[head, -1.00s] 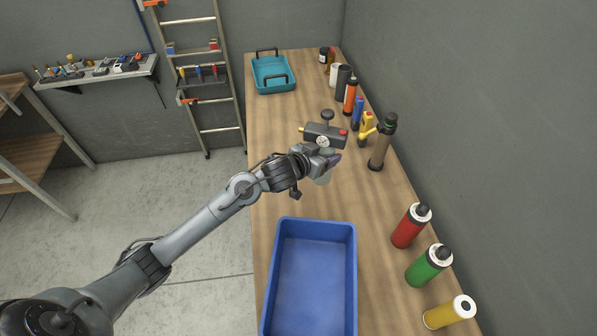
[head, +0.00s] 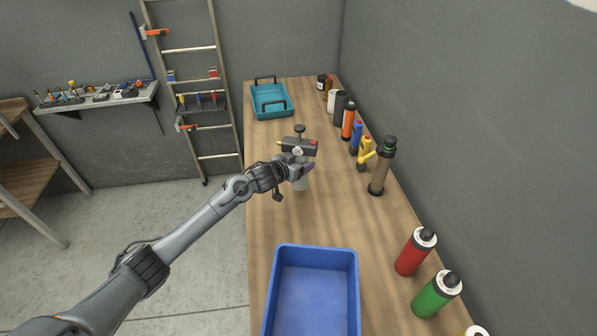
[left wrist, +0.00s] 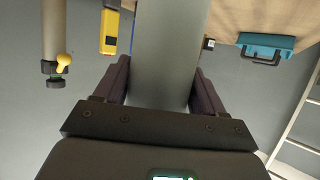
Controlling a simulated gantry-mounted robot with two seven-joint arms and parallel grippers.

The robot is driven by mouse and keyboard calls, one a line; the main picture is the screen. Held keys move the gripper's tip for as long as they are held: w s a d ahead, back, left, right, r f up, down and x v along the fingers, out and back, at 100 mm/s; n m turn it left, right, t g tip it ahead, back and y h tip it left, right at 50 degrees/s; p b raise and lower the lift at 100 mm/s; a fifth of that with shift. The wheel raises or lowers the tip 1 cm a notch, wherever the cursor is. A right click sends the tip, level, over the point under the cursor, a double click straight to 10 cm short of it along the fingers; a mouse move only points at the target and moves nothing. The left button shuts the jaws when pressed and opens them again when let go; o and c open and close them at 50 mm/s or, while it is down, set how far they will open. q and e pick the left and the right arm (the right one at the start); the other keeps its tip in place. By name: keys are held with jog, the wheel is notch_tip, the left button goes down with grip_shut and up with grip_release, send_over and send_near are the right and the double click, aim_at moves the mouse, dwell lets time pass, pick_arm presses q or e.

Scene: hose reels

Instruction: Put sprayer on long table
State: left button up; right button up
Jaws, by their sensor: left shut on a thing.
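The sprayer has a dark head (head: 299,146) with a knob on top and a small gauge, above a pale grey body (head: 301,184). My left gripper (head: 299,170) is shut around that body, which also shows as a grey shape between the fingers in the left wrist view (left wrist: 168,55). The sprayer looks upright, over the middle of the long wooden table (head: 220,0). I cannot tell whether its base touches the tabletop. The fingers hide part of the body. My right gripper is not in view.
A blue bin (head: 311,295) stands at the near end and a teal tray (head: 270,100) at the far end. Bottles, including a red one (head: 415,251) and a brown one (head: 382,168), line the wall side. Bare tabletop lies between bin and tray.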

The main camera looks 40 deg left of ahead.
pick_arm(q)
jog(key=shift+w+a+f, duration=0.1)
jog(key=shift+w+a, duration=0.05)
jog(key=shift+a, duration=0.15)
jog(key=shift+f, duration=1.95)
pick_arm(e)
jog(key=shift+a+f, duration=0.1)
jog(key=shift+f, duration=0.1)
pick_arm(q)
jog(key=shift+f, duration=0.1)
jog(key=o, duration=1.3)
jog(key=shift+f, duration=0.15)
jog(key=shift+o, duration=0.2)
jog(key=shift+r, duration=0.2)
jog(key=shift+s+r, duration=0.2)
jog(key=shift+s, duration=0.3)
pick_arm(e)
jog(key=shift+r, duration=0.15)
pick_arm(q)
jog(key=p+v, duration=0.1)
jog(key=v, duration=1)
jog(key=shift+p, duration=0.3)
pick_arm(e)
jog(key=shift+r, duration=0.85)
